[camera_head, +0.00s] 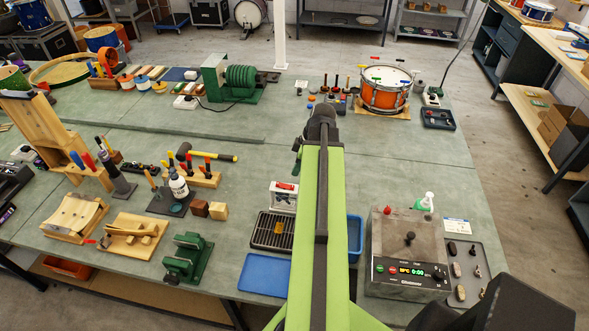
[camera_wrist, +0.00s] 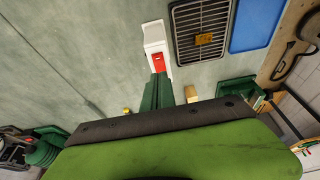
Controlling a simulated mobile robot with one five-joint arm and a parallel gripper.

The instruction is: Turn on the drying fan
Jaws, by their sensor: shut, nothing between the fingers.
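A white switch box (camera_head: 283,200) with a red rocker (camera_head: 285,186) stands on the green bench, left of my arm. It also shows in the wrist view as a white box (camera_wrist: 154,36) with a red rocker (camera_wrist: 158,62). A dark grille (camera_head: 272,232), seemingly the drying fan, lies beside the box and has a small yellow label; it shows in the wrist view too (camera_wrist: 187,27). My gripper (camera_wrist: 158,78) is shut and empty, its dark green fingertips at the rocker's edge in the wrist view. Whether they touch it I cannot tell. The head view mostly hides my gripper (camera_head: 297,170).
A blue tray (camera_head: 264,274) lies in front of the grille. A grey control unit (camera_head: 407,245) stands right of my arm. A green vise (camera_head: 188,259) and wooden blocks (camera_head: 219,211) are to the left. The bench behind the box is fairly clear.

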